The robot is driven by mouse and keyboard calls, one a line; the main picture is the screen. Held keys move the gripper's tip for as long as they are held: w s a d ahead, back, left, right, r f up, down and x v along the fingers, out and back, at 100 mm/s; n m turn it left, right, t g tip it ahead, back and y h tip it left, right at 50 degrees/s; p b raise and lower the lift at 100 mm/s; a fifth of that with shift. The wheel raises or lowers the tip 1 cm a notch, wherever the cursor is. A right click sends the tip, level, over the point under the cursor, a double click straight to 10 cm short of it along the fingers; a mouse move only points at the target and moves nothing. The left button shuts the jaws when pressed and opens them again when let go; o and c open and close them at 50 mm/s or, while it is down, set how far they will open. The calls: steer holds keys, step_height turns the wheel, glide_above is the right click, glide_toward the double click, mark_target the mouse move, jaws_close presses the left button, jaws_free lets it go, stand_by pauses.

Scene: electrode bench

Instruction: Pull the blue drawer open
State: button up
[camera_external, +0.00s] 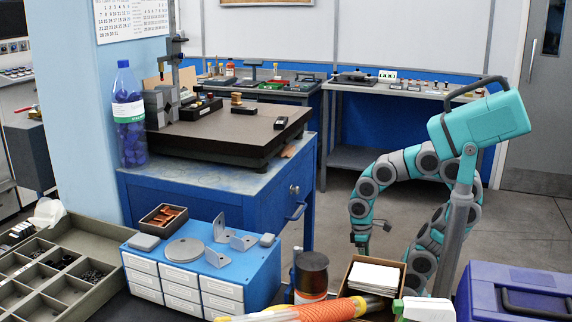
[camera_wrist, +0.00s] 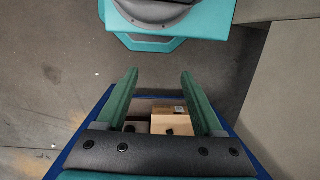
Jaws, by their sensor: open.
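The blue drawer (camera_external: 276,205) is in the blue cabinet under the dark plate in the external view. A round lock (camera_external: 294,190) and a bar handle (camera_external: 297,212) are on its front. From this side I cannot tell how far it stands out. My gripper (camera_external: 362,243) is low, to the right of the handle and apart from it in the picture. In the wrist view my gripper (camera_wrist: 160,82) is open, with nothing between its green fingers. Behind the palm are blue edges (camera_wrist: 73,137) around a cardboard box (camera_wrist: 171,128); I cannot tell if this is the drawer.
A dark plate (camera_external: 225,133) with tools lies on the cabinet. In the foreground are a blue organizer (camera_external: 258,270), a paper-filled cardboard box (camera_external: 347,277) and a purple toolbox (camera_external: 480,290). Grey floor (camera_external: 330,210) is clear between the cabinet and my arm.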

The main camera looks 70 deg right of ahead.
steer(key=w+a+y+b, duration=0.1)
steer(key=w+a+y, duration=0.1)
steer(key=a, duration=0.1)
steer(key=w+a+y+b, duration=0.1)
steer(key=w+a, duration=0.1)
steer(key=shift+m+b, duration=0.3)
steer(key=shift+m, duration=0.1)
steer(key=shift+c, duration=1.4)
steer(key=w+a+r+y, duration=0.1)
steer(key=w+a+r+t+y+b, duration=0.1)
steer(key=w, duration=0.1)
steer(key=shift+a+m+y+b, duration=0.15)
steer(key=shift+m+y+b, duration=0.15)
steer(key=shift+m, duration=0.1)
steer(key=shift+c, duration=0.4)
steer(key=m+t+y+b, duration=0.5)
steer(key=t+y+b, duration=0.15)
steer(key=y, duration=0.35)
glide_toward(301, 212)
steer(key=a, duration=0.2)
steer(key=shift+t, duration=0.35)
steer(key=x, duration=0.7)
steer(key=shift+w+f, duration=0.45)
jaws_close()
